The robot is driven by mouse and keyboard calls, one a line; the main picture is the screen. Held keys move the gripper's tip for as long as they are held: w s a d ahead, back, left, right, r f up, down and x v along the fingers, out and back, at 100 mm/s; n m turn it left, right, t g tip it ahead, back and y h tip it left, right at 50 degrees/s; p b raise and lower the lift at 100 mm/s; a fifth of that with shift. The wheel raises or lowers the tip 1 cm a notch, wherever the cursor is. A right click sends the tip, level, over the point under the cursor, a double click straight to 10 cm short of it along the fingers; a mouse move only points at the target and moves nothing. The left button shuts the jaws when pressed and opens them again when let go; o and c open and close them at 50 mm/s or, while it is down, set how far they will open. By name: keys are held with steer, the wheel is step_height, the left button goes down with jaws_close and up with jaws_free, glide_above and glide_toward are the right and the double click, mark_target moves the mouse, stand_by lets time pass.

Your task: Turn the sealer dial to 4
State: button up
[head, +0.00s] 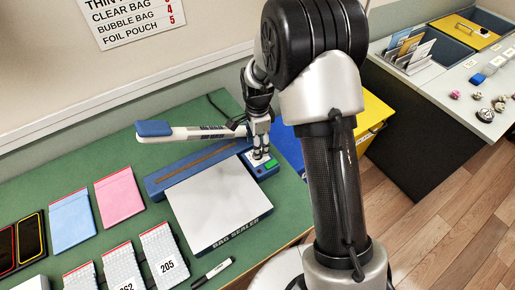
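The bag sealer has a white platform (218,205) marked "BAG SEALER" and a blue sealing bar (185,170) behind it. Its arm (195,132) with a blue handle is raised and points left. A small blue control panel (268,172) with a green patch sits at the sealer's right end. My gripper (261,156) points down at this panel, its fingertips at or just above the panel's top. The dial is not clearly visible; the fingers cover that spot. I cannot tell whether they are closed on it.
Pink (119,196) and blue (72,220) bags, several grey numbered pouches (160,255) and a marker (212,272) lie on the green table (145,222). A wall sign (128,18) lists bag types with numbers. A yellow-lidded bin (372,112) stands right of the table.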

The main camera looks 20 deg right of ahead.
steer(key=shift+r, duration=1.95)
steer(key=s+r+n+t, duration=0.1)
steer(key=s+r+n, duration=0.35)
steer(key=r, duration=0.35)
steer(key=s+r+n+t, duration=0.1)
steer(key=s+r+n, duration=0.2)
steer(key=s+r, duration=0.4)
steer(key=s+r+n+t, duration=0.1)
steer(key=s+r+n, duration=0.2)
steer(key=s+n, duration=0.2)
steer(key=s+r+n+t, duration=0.1)
steer(key=s+r+n, duration=0.2)
steer(key=s, duration=0.8)
steer(key=shift+s+n+t, duration=0.15)
steer(key=shift+n+t, duration=0.15)
steer(key=shift+n, duration=0.65)
